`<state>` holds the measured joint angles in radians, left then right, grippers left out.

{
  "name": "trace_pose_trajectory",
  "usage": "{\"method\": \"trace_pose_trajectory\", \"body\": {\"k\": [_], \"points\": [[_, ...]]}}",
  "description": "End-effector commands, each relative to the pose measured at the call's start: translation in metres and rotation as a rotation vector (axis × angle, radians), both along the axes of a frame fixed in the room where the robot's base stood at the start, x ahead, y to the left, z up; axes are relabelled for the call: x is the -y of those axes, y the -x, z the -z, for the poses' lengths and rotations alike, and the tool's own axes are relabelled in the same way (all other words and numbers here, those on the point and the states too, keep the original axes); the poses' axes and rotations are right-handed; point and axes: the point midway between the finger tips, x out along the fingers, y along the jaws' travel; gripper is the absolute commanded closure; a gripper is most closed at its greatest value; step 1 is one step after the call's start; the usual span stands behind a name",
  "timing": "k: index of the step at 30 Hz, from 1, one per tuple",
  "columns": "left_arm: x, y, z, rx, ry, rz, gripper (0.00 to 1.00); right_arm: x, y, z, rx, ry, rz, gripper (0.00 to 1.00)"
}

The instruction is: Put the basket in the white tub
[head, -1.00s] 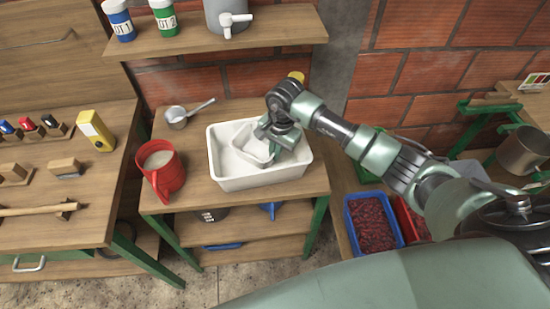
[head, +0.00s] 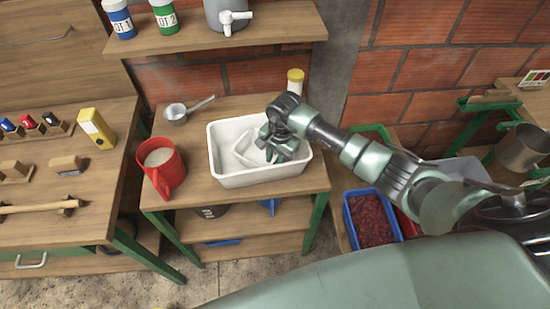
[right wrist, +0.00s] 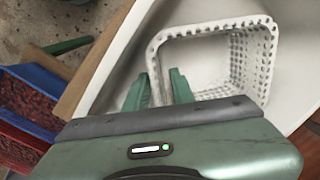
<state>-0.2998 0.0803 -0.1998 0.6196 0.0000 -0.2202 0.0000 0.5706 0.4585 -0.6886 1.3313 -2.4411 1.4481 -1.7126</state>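The white perforated basket (head: 243,152) sits inside the white tub (head: 262,179) on the small wooden table, and looks somewhat tilted in the head view. In the right wrist view the basket (right wrist: 262,55) has its open rim toward the camera, with the tub wall (right wrist: 118,60) beside it. My right gripper (head: 272,153) is over the right part of the tub, beside the basket. My left gripper is not in view.
A red jug (head: 164,168) stands left of the tub, with a small metal ladle (head: 176,113) behind it. A yellow-capped jar (head: 295,80) stands behind the tub. A shelf (head: 220,42) with labelled pots overhangs the back. A blue crate of red cherries (head: 371,218) is at the right.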

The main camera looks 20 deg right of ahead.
Motion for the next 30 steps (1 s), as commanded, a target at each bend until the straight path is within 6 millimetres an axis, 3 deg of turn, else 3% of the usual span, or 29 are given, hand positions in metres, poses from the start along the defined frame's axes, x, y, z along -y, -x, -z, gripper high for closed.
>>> {"method": "trace_pose_trajectory", "body": {"k": [8, 11, 21, 30], "points": [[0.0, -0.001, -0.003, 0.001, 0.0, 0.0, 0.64, 0.0, 0.0, -0.006, 0.001, 0.0, 0.0, 0.76], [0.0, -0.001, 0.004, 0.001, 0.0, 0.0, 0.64, 0.003, 0.0, -0.019, 0.005, 0.002, -0.001, 0.76], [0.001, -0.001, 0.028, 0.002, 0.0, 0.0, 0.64, 0.007, 0.007, -0.09, 0.006, 0.002, -0.001, 0.76], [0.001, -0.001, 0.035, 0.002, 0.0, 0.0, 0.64, 0.008, 0.012, -0.12, -0.001, 0.001, 0.0, 0.76]]}}
